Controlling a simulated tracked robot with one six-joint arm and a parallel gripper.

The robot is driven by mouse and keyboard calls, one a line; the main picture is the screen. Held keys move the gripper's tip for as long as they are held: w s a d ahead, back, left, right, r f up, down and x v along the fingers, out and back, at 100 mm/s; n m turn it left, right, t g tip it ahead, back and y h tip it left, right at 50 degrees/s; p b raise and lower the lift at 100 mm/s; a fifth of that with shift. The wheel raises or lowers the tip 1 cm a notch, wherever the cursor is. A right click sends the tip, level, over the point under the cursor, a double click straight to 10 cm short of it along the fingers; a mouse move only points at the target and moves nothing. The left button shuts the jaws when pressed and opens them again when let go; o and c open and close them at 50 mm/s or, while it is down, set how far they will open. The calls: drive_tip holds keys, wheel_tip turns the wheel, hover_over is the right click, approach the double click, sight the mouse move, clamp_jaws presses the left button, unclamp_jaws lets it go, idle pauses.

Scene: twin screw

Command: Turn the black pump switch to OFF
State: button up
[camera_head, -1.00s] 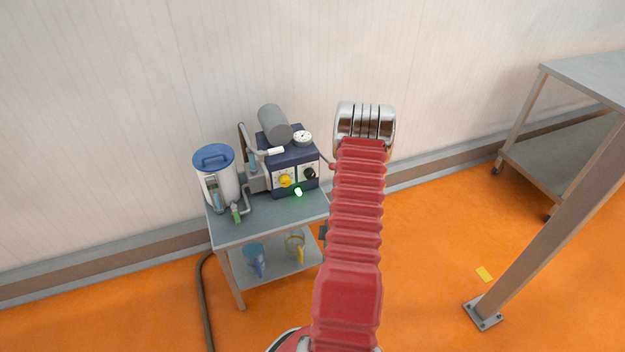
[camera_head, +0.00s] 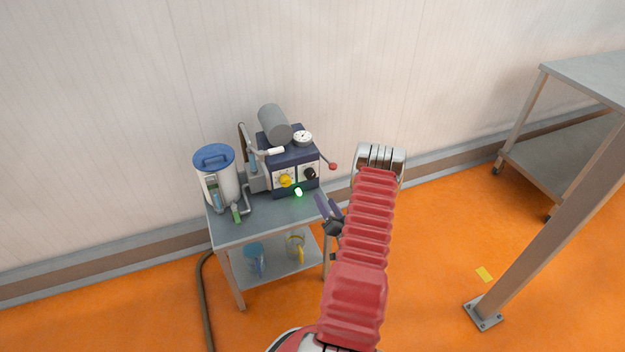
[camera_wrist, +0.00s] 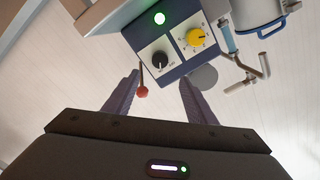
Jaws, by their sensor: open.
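The black pump switch (camera_head: 310,173) is a round knob on a light plate on the front of the dark blue pump box (camera_head: 296,156). In the wrist view the black switch (camera_wrist: 160,59) shows left of the yellow knob (camera_wrist: 195,37), with its pointer and lettering too small to read. My gripper (camera_head: 328,207) is in front of the cart's right side, apart from the switch. In the wrist view my gripper (camera_wrist: 155,85) is open and empty, its fingers pointing toward the box, with the switch beyond and between them.
A red-tipped lever (camera_head: 332,166) sticks out at the box's right side; in the wrist view it lies near the left finger. A green light (camera_head: 298,192) glows below the knobs. A blue-lidded jug (camera_head: 214,172) stands left on the grey cart (camera_head: 240,232). A metal post (camera_head: 550,220) stands right.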

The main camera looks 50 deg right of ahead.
sight(312, 177)
drive_tip(key=shift+w, duration=0.1)
drive_tip(key=x, duration=1.3)
drive_tip(key=shift+w+d, duration=0.15)
drive_tip(key=shift+w, duration=0.1)
drive_tip(key=shift+c, duration=0.5)
drive_tip(key=c, duration=0.9)
